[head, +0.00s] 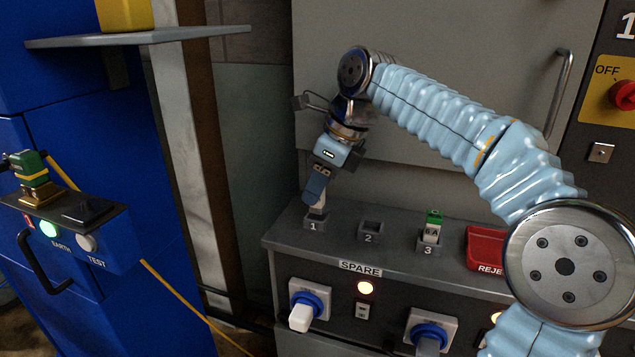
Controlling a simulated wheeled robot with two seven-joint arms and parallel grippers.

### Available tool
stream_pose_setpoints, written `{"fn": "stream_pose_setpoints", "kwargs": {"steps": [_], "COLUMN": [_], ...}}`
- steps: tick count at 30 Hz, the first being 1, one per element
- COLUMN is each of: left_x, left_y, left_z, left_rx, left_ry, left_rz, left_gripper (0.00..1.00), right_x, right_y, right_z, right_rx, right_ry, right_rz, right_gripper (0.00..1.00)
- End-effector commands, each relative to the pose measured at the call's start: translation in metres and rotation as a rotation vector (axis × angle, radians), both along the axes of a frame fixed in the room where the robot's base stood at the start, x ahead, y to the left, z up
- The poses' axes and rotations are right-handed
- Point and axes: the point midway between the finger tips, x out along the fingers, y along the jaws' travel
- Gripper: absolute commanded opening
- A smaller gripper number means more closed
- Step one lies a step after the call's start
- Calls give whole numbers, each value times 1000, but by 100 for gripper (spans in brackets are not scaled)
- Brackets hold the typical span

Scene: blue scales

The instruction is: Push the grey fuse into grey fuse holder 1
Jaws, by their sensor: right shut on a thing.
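My right gripper (318,186) points down over the left end of the grey panel top. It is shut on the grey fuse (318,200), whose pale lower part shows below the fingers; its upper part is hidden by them. The fuse is upright or slightly tilted, with its lower end at grey fuse holder 1 (314,222), the socket marked 1. How deep it sits in the socket I cannot tell. My left gripper is not in view.
Holder 2 (370,228) is empty. Holder 3 (430,246) has a green-topped fuse (433,226) standing in it. A red reject bin (484,246) is to the right, partly behind my right arm. A blue cabinet (90,130) with a shelf (190,36) stands on the left.

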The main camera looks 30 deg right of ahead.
Motion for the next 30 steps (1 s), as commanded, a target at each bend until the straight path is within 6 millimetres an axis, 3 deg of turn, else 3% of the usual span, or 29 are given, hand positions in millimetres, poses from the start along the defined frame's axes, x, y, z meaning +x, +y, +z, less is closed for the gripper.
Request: {"fn": "stream_pose_setpoints", "kwargs": {"steps": [30], "left_x": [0], "left_y": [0], "left_z": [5], "left_rx": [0], "left_ry": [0], "left_rz": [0], "left_gripper": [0], "right_x": [0], "right_y": [0], "right_z": [0], "right_rx": [0], "right_ry": [-1], "right_rz": [0], "right_gripper": [0]}}
